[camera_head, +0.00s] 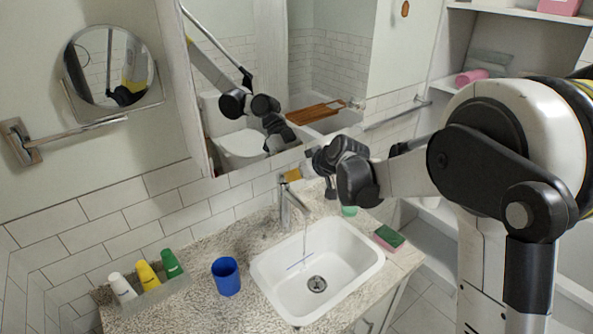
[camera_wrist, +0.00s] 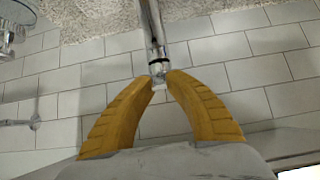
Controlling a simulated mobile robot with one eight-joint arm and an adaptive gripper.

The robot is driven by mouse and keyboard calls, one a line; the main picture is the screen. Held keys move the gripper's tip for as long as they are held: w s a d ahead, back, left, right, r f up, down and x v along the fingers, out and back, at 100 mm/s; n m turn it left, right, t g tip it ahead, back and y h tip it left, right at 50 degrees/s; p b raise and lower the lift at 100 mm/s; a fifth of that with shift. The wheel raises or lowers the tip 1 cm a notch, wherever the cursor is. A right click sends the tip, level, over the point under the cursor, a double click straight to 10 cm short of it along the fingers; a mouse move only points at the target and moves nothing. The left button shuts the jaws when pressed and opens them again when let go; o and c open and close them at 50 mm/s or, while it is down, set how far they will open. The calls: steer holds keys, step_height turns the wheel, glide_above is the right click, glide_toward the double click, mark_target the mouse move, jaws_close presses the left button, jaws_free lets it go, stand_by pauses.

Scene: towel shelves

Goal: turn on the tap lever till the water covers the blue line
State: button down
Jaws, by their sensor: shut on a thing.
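The chrome tap (camera_head: 285,212) stands at the back edge of the white sink (camera_head: 262,285). A thin stream of water (camera_head: 305,238) falls from its spout. The short blue line (camera_head: 299,262) is drawn inside the basin and is visible; I cannot make out a water level. The dark round drain (camera_head: 317,284) shows in the basin floor. My gripper (camera_head: 287,177) is at the top of the tap. In the wrist view, the yellow fingers of my gripper (camera_wrist: 160,80) are shut on the tap lever (camera_wrist: 159,70), its light end between the fingertips.
A blue cup (camera_head: 227,277) and a tray (camera_head: 150,297) with white, yellow and green bottles stand left of the sink. A green and pink sponge (camera_head: 389,237) lies to the right. The mirror (camera_head: 285,80) and tiled wall are close behind the tap.

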stand_by(0.3)
steer(key=c, duration=1.3)
jaws_free()
steer(key=shift+r, duration=0.1)
steer(key=v, duration=1.2)
steer(key=shift+r, duration=0.15)
steer(key=shift+w+a, duration=0.15)
steer(key=shift+w, duration=0.05)
steer(key=s+d+f+m+h+b, duration=0.2)
steer(key=s+d+f, duration=0.1)
steer(key=s, duration=0.7)
steer(key=s+d+f+m+h+b, duration=0.1)
steer(key=s+d+f+m+b, duration=0.1)
steer(key=s, duration=0.8)
steer(key=s+d+f+m+g+h+b, duration=0.1)
steer(key=s+d+f, duration=0.4)
steer(key=s, duration=0.5)
steer(key=shift+s+d+m+h+b, duration=0.15)
steer(key=shift+m+h+b, duration=0.55)
steer(key=shift+m+h, duration=0.15)
